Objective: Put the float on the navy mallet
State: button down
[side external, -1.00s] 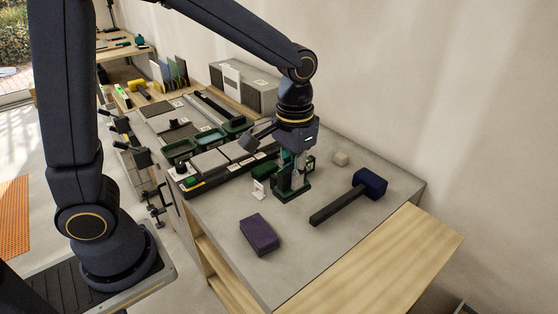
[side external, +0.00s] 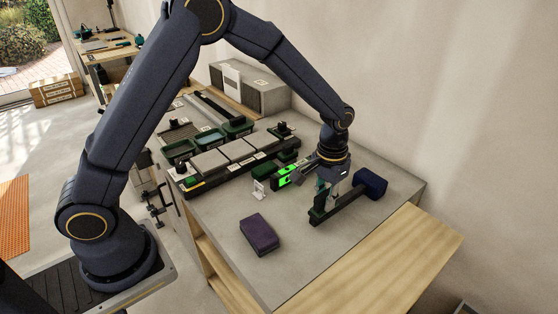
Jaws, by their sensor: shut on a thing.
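The navy mallet (side external: 371,184) lies on the grey worktop with its blue head to the right and its dark handle running toward the lower left. My gripper (side external: 326,197) points down over the handle, toward the end away from the head. It is shut on a dark green float (side external: 317,214), which shows just under the fingers at the handle. The float and fingers hide part of the handle. I cannot tell whether the float touches the mallet or hangs just above it.
A purple block (side external: 260,234) lies to the front left on the worktop (side external: 300,262). A bright green level (side external: 289,176) and a small white stand (side external: 259,189) are left of my gripper. Tiles (side external: 210,163) and green trays (side external: 179,150) sit further back.

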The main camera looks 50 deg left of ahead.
aim_at(326, 193)
jog(key=c, duration=1.1)
grip_release()
jog(key=shift+f, duration=0.1)
notch_tip(326, 193, up, 12)
jog(key=s+a+r+t, duration=0.3)
jog(key=s+a+r, duration=0.4)
jog(key=s+r, duration=0.45)
jog(key=s+a+f+t, duration=0.1)
jog(key=s, duration=0.2)
jog(key=s+a+f, duration=0.1)
jog(key=s, duration=0.3)
jog(key=s+a+f+t, duration=0.1)
jog(key=s, duration=0.3)
jog(key=shift+f+t, duration=0.15)
jog(key=shift+t, duration=0.15)
